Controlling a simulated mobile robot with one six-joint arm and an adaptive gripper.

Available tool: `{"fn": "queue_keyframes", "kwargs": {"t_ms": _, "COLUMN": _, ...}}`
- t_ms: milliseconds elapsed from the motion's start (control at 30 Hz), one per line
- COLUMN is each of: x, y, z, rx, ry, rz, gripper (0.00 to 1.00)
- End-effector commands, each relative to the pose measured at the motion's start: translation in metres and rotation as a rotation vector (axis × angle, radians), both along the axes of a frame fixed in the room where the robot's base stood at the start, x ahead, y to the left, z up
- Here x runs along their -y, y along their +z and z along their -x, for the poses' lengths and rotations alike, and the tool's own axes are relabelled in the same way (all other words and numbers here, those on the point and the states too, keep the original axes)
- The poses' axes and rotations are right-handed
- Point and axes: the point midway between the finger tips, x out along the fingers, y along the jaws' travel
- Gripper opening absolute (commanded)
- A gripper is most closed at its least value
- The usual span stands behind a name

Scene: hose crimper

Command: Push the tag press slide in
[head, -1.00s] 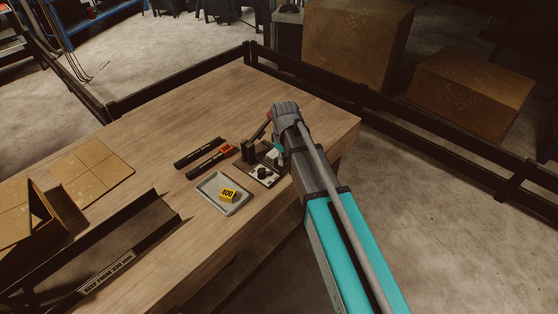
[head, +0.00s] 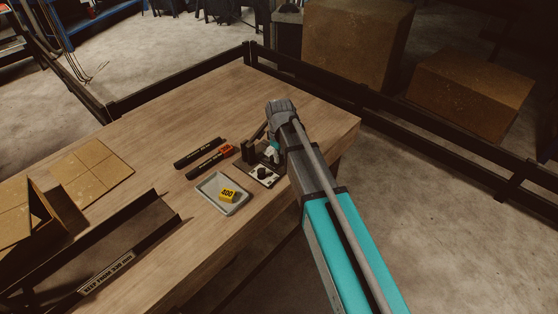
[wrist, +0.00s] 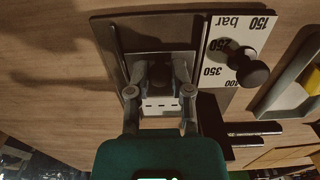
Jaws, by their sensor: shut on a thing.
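My gripper (wrist: 160,72) is shut on a small dark part of the press, which I take to be the slide (wrist: 160,75). The fingers and shadow hide most of it. In the head view my wrist hangs over the press and partly covers it.
A grey tray (head: 207,191) holds a yellow tag block (head: 228,195). A dark angled rail, an open box and cardboard lie further left. The table's far part is clear.

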Motion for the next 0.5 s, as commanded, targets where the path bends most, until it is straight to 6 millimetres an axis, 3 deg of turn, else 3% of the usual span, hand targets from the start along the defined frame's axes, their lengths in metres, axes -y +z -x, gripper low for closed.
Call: {"fn": "queue_keyframes", "kwargs": {"t_ms": 500, "x": -0.0085, "y": -0.0002, "z": -0.0047, "rx": -0.002, "ry": 0.001, "rz": -0.002, "gripper": 0.00}}
